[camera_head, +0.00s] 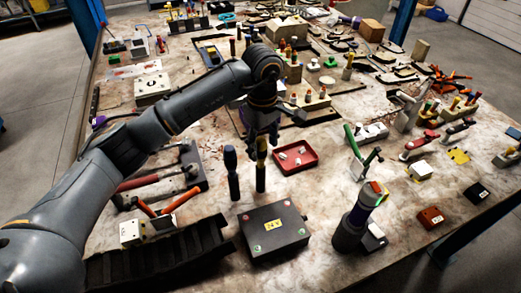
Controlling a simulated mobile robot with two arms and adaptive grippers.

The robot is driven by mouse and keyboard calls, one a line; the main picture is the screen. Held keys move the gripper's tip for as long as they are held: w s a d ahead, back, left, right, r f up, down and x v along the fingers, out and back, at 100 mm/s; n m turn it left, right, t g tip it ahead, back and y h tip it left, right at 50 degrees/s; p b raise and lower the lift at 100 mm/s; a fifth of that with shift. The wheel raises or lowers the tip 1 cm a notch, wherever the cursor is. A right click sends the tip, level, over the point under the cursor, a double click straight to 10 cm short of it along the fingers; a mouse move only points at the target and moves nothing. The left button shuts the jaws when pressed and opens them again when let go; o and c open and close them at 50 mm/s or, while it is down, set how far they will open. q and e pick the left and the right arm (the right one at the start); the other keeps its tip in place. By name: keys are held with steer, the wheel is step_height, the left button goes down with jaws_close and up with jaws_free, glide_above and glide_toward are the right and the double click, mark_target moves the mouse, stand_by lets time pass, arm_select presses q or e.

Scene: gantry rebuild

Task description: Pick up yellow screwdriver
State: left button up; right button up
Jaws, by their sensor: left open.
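A screwdriver with a yellow and dark handle (261,165) stands upright near the middle of the table, behind the dark box. My left gripper (262,136) points down just above it, with its fingers at the height of the handle's top. The fingers are apart and not closed on the handle. I cannot tell whether they touch it. A dark blue-grey screwdriver (231,172) stands upright just to its left.
A red tray (295,157) with small pale parts lies just right of the screwdriver. A dark box (274,230) with a yellow label is in front. A green-handled tool (353,142) stands farther right. Pliers and hammers lie left. The table is crowded.

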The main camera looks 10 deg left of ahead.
mark_target(261, 158)
arm_select(q)
steer(key=f, duration=0.1)
steer(key=f+p, duration=0.1)
steer(key=f, duration=0.1)
steer(key=f+p, duration=0.1)
steer(key=shift+s+a+f, duration=0.1)
steer(key=shift+a+f, duration=0.05)
steer(key=shift+a, duration=0.15)
steer(key=shift+f, duration=0.4)
steer(key=shift+c, duration=0.6)
jaws_close()
arm_select(e)
step_height(261, 158, up, 3)
steer(key=shift+s+a+f, duration=0.1)
steer(key=shift+s+a, duration=0.05)
